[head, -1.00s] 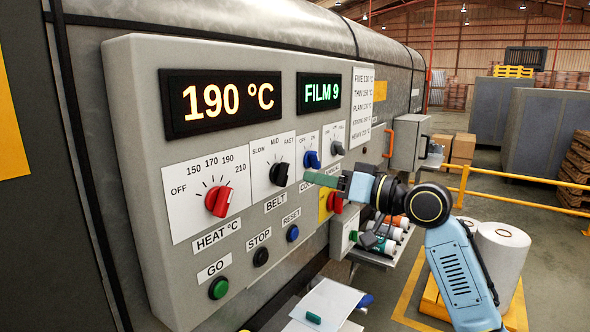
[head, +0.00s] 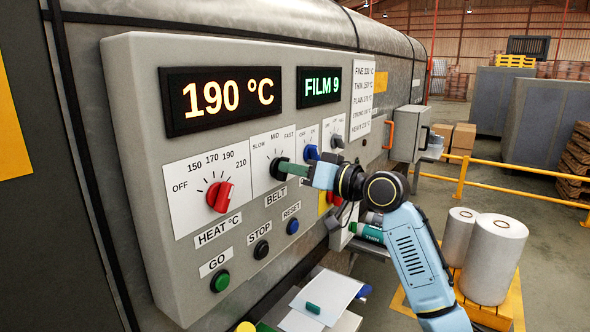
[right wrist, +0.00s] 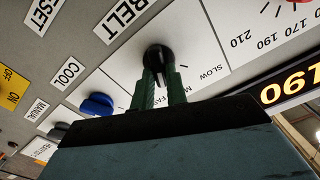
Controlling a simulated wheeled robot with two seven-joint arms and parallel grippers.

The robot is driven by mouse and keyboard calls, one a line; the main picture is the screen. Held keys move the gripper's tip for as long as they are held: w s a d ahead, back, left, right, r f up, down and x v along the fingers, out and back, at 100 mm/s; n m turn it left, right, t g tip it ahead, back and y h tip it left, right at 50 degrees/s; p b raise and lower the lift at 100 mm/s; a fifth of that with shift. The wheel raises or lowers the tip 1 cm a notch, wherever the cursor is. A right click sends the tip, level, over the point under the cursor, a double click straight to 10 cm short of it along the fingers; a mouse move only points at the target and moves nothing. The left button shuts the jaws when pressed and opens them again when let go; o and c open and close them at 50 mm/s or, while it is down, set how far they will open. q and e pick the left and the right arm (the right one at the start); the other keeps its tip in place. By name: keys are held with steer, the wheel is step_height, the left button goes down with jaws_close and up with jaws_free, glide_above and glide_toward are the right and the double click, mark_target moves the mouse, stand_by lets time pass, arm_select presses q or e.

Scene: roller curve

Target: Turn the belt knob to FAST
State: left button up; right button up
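The black belt knob (head: 276,172) sits on a white plate (head: 262,150) marked SLOW, MID and FAST, above the BELT label (head: 276,196). My right gripper (head: 287,168) has its green fingertips at this knob and partly hides it in the head view. In the right wrist view, the two fingers (right wrist: 160,84) stand on either side of the knob (right wrist: 158,57). A narrow gap shows between them; whether they press on the knob is unclear. The knob's pointer direction is hard to read. My left gripper is not in view.
The red heat knob (head: 220,196) is left of the belt knob, and the blue cool knob (head: 311,153) is close on its right. Green GO (head: 220,281), black STOP (head: 261,249) and blue RESET (head: 292,226) buttons are below. Displays (head: 220,100) read 190 °C and FILM 9.

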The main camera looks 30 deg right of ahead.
steer(key=shift+r+m+p, duration=0.15)
steer(key=shift+m+p, duration=1.15)
steer(key=shift+p, duration=0.4)
jaws_close()
steer(key=shift+d+m+p, duration=0.1)
steer(key=shift+m+p, duration=0.2)
steer(key=shift+m, duration=0.2)
steer(key=shift+f, duration=0.2)
steer(key=o, duration=0.7)
jaws_free()
steer(key=shift+b+v, duration=1.85)
steer(key=shift+v, duration=4.85)
